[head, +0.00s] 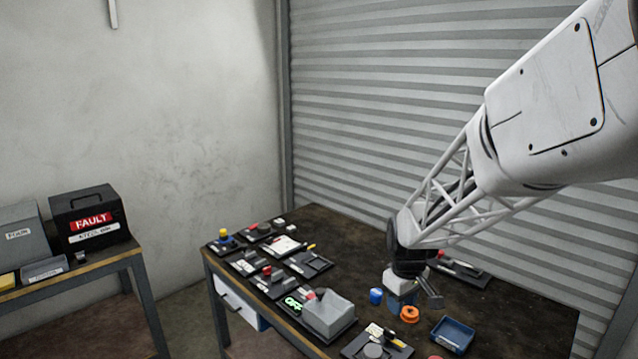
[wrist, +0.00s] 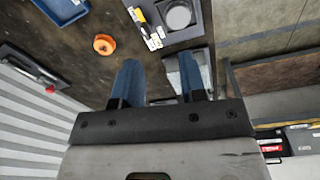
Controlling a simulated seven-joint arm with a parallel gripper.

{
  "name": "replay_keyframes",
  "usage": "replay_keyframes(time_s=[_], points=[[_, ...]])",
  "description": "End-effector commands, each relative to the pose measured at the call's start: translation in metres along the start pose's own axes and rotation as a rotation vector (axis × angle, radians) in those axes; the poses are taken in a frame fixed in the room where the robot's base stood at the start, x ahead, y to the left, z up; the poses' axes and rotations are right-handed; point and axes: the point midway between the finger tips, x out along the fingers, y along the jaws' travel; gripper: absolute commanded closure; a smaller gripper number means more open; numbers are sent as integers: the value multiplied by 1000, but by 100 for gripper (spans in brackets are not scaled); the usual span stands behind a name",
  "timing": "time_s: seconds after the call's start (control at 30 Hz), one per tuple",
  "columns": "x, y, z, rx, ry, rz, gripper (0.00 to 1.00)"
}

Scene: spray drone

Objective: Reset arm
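My arm reaches in from the upper right in the head view, and my gripper (head: 416,293) hangs low over the dark workbench (head: 350,235). In the wrist view, my gripper's two blue-grey fingers (wrist: 160,78) stand apart with nothing held between them. An orange ring (head: 409,314) lies in front of the gripper; it also shows in the wrist view (wrist: 104,44).
Several dark trays with small parts fill the bench's left side. A grey box with a green OFF label (head: 328,315) stands near the front. A blue tray (head: 453,334) sits front right. A side table holds a black FAULT box (head: 90,217). A ribbed shutter (head: 400,90) rises behind.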

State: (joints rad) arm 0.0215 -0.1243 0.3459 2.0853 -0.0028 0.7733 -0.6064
Motion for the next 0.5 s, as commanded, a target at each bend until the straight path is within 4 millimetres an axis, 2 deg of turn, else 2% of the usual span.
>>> replay_keyframes(time_s=[0.03,0.2,0.5], points=[[-12,-6,9,22,8,6,62],[-42,-27,36,100,26,17,62],[-87,-64,88,241,63,35,62]])
